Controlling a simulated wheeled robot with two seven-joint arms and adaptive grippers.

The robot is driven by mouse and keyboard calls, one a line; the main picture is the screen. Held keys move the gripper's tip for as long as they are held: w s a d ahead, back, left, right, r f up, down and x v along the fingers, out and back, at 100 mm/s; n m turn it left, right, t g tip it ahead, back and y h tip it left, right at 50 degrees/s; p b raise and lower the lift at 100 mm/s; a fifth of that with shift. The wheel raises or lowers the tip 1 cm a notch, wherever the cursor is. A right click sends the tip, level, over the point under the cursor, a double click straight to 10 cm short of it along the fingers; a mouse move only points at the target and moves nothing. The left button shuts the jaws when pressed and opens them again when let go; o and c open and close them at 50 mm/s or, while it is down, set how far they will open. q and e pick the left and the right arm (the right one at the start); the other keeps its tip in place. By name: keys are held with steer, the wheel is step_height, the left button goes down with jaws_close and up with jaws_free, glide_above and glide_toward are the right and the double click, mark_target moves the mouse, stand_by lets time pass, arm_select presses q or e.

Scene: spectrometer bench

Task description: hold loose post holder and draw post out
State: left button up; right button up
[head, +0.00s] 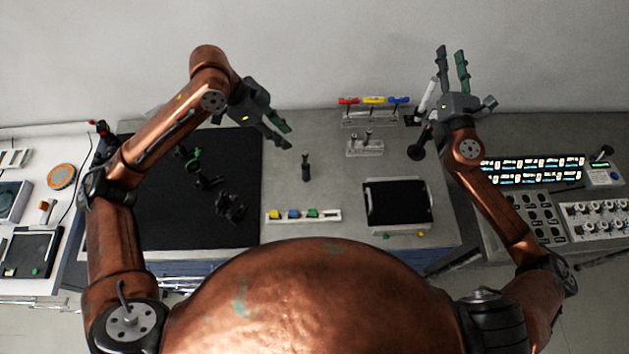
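A small dark upright piece, which looks like the post holder with its post (306,168), stands alone on the grey bench right of the black board. At this size I cannot make out where the holder ends and the post begins. My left gripper (283,132) is open and empty, above and left of this piece and apart from it. My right gripper (452,58) is open and empty, with its fingers pointing up toward the wall at the back right, far from the piece.
A black board (225,150) with dark mounts lies left. A rack with red, yellow and blue handles (374,100) and a metal stand (365,146) are behind. A strip of coloured blocks (330,216) and a black-topped tray (398,203) are nearer. A white cylinder (427,98) stands beside my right gripper.

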steer(key=s+a+r+n, duration=0.1)
steer(key=s+a, duration=0.1)
steer(key=a, duration=0.1)
steer(key=n+g+y, duration=0.6)
steer(key=n+g, duration=0.1)
steer(key=g, duration=0.1)
glide_toward(306, 170)
steer(key=x, duration=0.3)
steer(key=shift+w+a+r, duration=0.1)
steer(key=shift+w+a, duration=0.15)
steer(key=shift+w, duration=0.1)
steer(key=shift+g, duration=0.3)
steer(key=x, duration=0.7)
steer(key=shift+w+d, duration=0.1)
steer(key=shift+w, duration=0.15)
jaws_close()
arm_select(q)
steer(key=shift+o, duration=0.7)
